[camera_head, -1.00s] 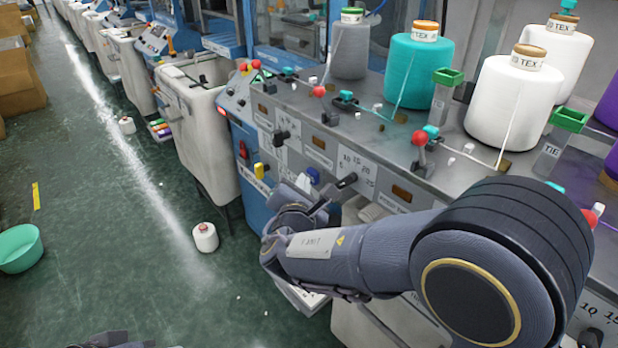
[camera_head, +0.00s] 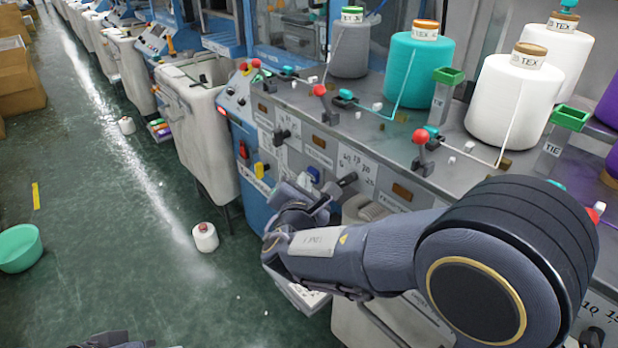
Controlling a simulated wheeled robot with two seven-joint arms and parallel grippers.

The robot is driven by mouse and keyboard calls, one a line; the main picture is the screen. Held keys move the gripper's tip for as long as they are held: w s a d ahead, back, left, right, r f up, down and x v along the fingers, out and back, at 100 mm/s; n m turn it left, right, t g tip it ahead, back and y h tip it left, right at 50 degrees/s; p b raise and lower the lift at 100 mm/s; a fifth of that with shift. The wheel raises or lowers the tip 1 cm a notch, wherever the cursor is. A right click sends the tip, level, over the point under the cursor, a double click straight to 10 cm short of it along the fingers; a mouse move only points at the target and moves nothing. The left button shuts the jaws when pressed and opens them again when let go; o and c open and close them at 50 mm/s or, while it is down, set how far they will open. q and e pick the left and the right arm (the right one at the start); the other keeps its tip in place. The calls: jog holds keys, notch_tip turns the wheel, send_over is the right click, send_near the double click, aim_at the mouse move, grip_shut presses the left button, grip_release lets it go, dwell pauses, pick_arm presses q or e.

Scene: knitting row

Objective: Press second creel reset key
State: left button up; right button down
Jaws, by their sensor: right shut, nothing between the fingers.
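A grey creel panel runs along the right side of the view, with switches, labels and keys on its sloping front. A blue key (camera_head: 314,173) shows on the panel, just above my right gripper. A black rotary handle (camera_head: 346,180) is to its right. My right gripper (camera_head: 322,206) is shut and empty, close in front of the panel, just below the blue key. I cannot tell whether its tip touches anything. The forearm hides the panel below. A dark piece of my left gripper (camera_head: 112,341) shows at the bottom edge; its jaws cannot be made out.
Yarn cones, including a teal one (camera_head: 418,70) and a white one (camera_head: 514,100), stand on the creel top, beside red-balled levers (camera_head: 420,137). A grey bin (camera_head: 203,130) stands left of the panel. A small cone (camera_head: 205,237) lies on the open green floor.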

jog(key=shift+w+d, duration=0.2)
jog(key=shift+d, duration=0.1)
jog(key=shift+a, duration=0.1)
jog(key=shift+s+a+b, duration=0.15)
jog(key=shift+b, duration=0.2)
jog(key=shift+s+a, duration=0.1)
jog(key=s+a, duration=0.2)
jog(key=a, duration=0.1)
jog(key=s+a, duration=0.1)
jog(key=shift+s+a, duration=0.25)
jog(key=shift+a, duration=0.1)
dwell(0.7)
